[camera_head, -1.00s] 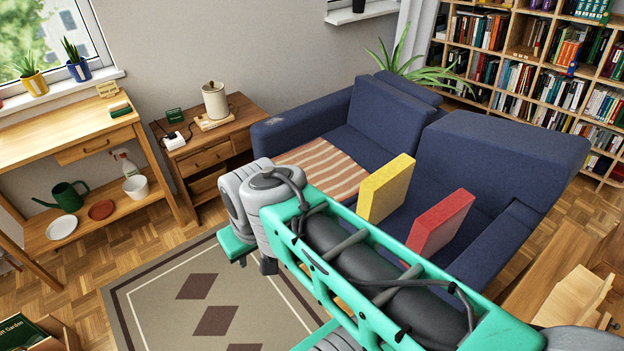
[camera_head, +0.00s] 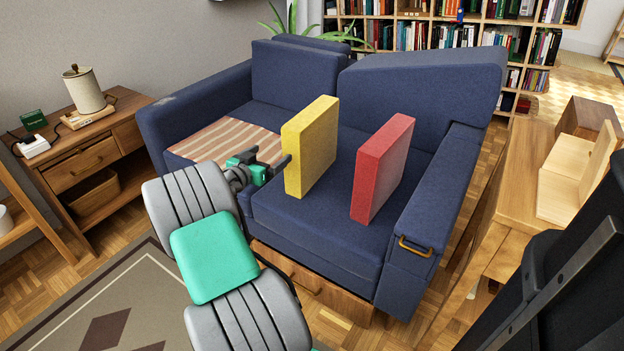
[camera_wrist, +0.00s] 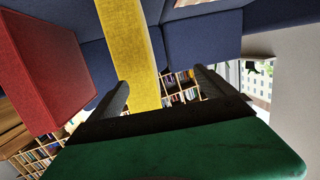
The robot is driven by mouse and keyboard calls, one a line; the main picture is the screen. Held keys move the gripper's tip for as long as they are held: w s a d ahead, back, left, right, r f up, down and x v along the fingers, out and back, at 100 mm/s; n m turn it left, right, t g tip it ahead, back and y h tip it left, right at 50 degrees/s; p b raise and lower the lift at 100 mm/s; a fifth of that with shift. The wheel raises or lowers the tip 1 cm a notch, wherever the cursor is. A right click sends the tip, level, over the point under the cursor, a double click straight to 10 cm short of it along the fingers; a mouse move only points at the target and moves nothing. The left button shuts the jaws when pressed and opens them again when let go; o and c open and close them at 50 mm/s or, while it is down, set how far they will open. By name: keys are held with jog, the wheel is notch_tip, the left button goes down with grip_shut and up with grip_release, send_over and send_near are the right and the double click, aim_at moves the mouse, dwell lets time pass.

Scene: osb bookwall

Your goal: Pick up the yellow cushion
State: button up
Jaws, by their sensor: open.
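The yellow cushion (camera_head: 311,148) stands upright on its edge on the blue sofa seat. In the wrist view the yellow cushion (camera_wrist: 134,45) runs down from the top edge between my two fingers, its lower end passing behind the gripper body. My gripper (camera_head: 283,161) is at the cushion's left side in the head view, close to its front edge. My gripper also shows in the wrist view (camera_wrist: 160,90), with its fingers apart. I cannot tell whether either finger touches the cushion.
A red cushion (camera_head: 382,168) stands upright to the right of the yellow one, with a gap between. The sofa (camera_head: 330,235) has a raised armrest at right. A striped blanket (camera_head: 228,138) lies at left. A side table (camera_head: 90,150) stands left of the sofa.

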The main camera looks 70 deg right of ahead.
aim_at(312, 146)
jog(key=s+d+f+b, duration=0.1)
jog(key=d, duration=0.2)
jog(key=s+d+f+h+b, duration=0.1)
jog(key=s+d+b, duration=0.1)
jog(key=d, duration=0.2)
jog(key=s+d+f+m+g+h+b, duration=0.1)
jog(key=s+d+f, duration=0.1)
jog(key=d, duration=0.2)
jog(key=shift+s+d, duration=0.15)
jog(key=shift+d, duration=0.05)
jog(key=shift+c, duration=0.4)
jog(key=shift+r, duration=0.1)
jog(key=c, duration=1.8)
jog(key=shift+o, duration=0.2)
jog(key=shift+r, duration=0.15)
